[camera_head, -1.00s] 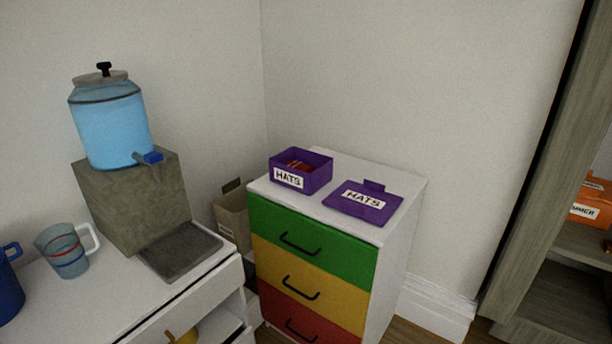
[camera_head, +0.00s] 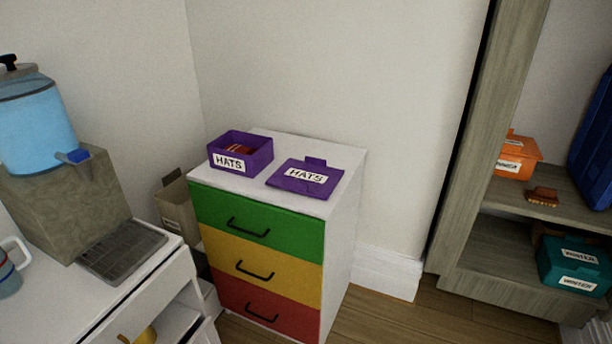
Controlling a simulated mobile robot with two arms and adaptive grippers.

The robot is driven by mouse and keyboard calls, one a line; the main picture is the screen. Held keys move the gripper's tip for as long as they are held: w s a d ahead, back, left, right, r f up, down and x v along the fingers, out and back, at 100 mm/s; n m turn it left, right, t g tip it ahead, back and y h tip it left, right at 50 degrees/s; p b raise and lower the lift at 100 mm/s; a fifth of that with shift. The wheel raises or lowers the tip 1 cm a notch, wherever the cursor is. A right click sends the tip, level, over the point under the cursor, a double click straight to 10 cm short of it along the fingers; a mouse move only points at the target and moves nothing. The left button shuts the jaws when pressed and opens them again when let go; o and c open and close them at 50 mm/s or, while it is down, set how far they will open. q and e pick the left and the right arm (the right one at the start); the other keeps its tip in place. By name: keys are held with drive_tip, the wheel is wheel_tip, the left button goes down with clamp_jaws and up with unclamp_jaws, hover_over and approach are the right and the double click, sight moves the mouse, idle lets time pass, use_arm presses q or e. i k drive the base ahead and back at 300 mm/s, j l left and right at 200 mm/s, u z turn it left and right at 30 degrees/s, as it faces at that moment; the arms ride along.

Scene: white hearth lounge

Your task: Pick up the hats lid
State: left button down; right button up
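The purple hats lid (camera_head: 304,188) lies flat on the white top of a small chest of drawers (camera_head: 262,194). It has a white "HATS" label and a small tab at its back edge. The open purple hats box (camera_head: 257,161) stands just left of the lid, with something reddish inside and its own "HATS" label. Neither of my grippers is in view.
A water dispenser (camera_head: 36,117) on a stone-like block stands on a white cabinet at left, beside a beige bin (camera_head: 177,212). Wooden floor shows between chest and shelf.

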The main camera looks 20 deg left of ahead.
sight(311, 177)
drive_tip(key=i+l+u, duration=0.15)
drive_tip(key=i+u, duration=0.15)
drive_tip(key=i, duration=0.2)
drive_tip(key=i+l+u, duration=0.3)
drive_tip(key=i, duration=0.15)
